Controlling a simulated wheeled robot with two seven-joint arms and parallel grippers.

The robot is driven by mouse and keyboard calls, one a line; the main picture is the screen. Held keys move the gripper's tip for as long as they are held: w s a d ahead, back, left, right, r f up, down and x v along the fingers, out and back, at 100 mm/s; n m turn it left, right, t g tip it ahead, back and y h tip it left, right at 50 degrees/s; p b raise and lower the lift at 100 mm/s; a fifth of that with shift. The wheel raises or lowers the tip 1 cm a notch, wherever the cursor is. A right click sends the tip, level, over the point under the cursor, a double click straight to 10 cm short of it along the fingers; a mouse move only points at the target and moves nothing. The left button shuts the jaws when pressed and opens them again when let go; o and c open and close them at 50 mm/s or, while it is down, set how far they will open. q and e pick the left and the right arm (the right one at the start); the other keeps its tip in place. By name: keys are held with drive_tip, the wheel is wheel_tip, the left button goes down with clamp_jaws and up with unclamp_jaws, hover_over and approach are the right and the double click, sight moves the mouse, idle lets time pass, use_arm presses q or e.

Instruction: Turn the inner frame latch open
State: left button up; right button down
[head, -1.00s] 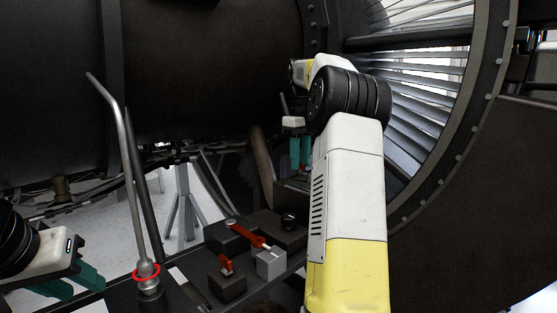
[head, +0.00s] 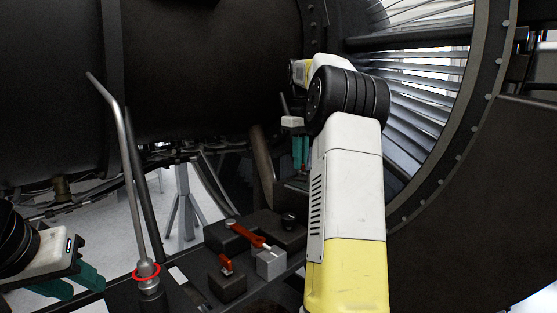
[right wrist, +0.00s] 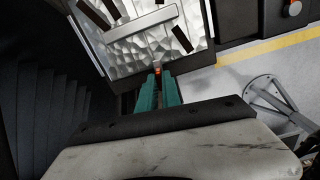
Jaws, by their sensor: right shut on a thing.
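My right gripper (head: 300,152) hangs in the gap behind the block panel in the head view, partly hidden by my right arm. In the right wrist view its teal fingers (right wrist: 158,86) are close together, shut on a small orange-red piece (right wrist: 157,70), which looks like the latch. The piece sits at the lower edge of a shiny dimpled metal panel (right wrist: 150,45). Most of it is hidden between the fingertips. My left gripper (head: 70,285) is at the lower left of the head view, its teal fingers apart and empty.
A bent grey lever (head: 129,170) with a red ring at its base stands right of my left gripper. Dark blocks with a red handle (head: 245,234) and a small red switch (head: 226,265) lie near the centre. The big dark engine casing (head: 205,70) fills the upper area.

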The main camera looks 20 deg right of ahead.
drive_tip(key=m, duration=0.8)
drive_tip(key=shift+m, duration=0.4)
drive_tip(key=m, duration=0.4)
drive_tip(key=shift+m, duration=2.1)
drive_tip(key=c, duration=1.5)
unclamp_jaws()
drive_tip(key=shift+c, duration=0.2)
drive_tip(key=shift+r, duration=0.1)
drive_tip(key=shift+r, duration=3.8)
